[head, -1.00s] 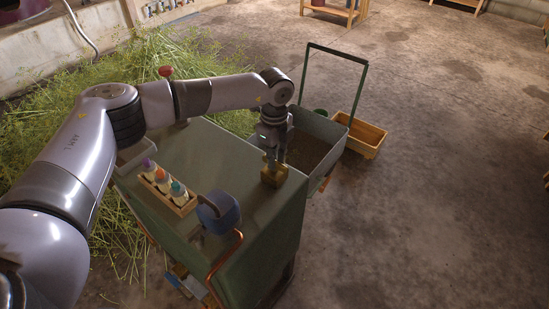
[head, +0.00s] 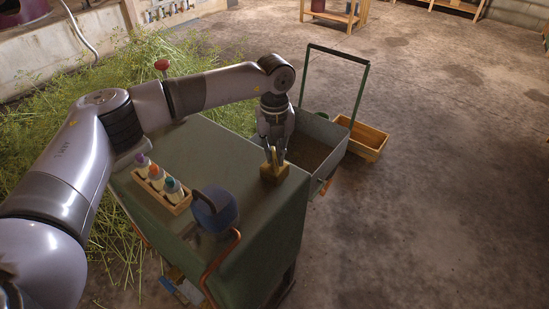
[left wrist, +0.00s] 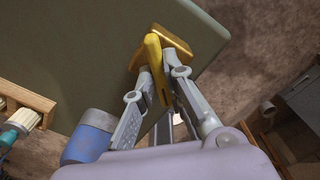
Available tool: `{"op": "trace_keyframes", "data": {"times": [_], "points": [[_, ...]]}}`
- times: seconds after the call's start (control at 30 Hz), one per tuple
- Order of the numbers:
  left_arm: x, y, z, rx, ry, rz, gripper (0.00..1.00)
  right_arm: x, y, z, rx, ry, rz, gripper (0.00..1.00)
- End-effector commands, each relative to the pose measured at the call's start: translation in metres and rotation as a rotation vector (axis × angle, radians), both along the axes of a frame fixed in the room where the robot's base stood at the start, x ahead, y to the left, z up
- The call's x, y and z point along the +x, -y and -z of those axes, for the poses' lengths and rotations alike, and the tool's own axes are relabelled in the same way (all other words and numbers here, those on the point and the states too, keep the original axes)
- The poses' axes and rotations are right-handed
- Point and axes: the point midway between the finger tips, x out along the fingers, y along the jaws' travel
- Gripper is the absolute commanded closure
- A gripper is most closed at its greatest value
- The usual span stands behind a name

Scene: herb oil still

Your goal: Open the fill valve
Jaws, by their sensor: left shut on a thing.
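The fill valve is a brass block (head: 275,173) on the green cart top, near its right edge, with a yellow lever (head: 268,155) standing up from it. In the left wrist view the yellow lever (left wrist: 155,62) rises in front of the brass block (left wrist: 175,42). My left gripper (head: 271,146) reaches down from above and is shut on the lever. In the left wrist view the fingers of my left gripper (left wrist: 160,78) lie on both sides of the lever. The fingers hide part of the lever. My right gripper is not in view.
A copper pipe (head: 222,265) runs down the front. A grey bin (head: 318,135) and a wooden crate (head: 367,142) are beyond. Cut herbs lie left.

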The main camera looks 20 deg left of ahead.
Motion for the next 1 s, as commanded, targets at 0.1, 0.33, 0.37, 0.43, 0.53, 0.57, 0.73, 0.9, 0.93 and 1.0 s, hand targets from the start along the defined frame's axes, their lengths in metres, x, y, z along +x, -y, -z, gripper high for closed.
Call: {"op": "trace_keyframes", "data": {"times": [0.1,0.33,0.37,0.43,0.53,0.57,0.73,0.9,0.93,1.0], "points": [[0.001,0.0,0.002,-0.001,0.003,0.111,1.0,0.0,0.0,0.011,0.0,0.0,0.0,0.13],[0.001,0.0,0.002,-0.001,0.003,0.329,1.0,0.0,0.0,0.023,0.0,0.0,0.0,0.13],[0.001,0.0,0.001,-0.001,0.003,0.358,1.0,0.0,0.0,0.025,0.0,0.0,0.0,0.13],[0.001,0.0,0.001,-0.001,0.004,0.422,1.0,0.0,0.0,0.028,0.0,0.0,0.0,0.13],[0.001,0.0,0.001,0.0,0.002,0.512,1.0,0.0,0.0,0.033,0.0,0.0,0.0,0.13],[0.001,0.0,0.001,0.0,0.002,0.537,1.0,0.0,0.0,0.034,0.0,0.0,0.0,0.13],[0.001,0.0,0.001,0.0,0.003,0.665,1.0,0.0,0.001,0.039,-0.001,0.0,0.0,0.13],[0.0,0.0,0.0,0.001,0.002,0.761,1.0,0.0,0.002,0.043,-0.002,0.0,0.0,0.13],[0.0,0.0,0.0,0.001,0.002,0.774,1.0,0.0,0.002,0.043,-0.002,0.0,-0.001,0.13],[0.0,0.0,0.0,0.001,0.002,0.8,1.0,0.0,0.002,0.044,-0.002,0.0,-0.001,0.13]]}}
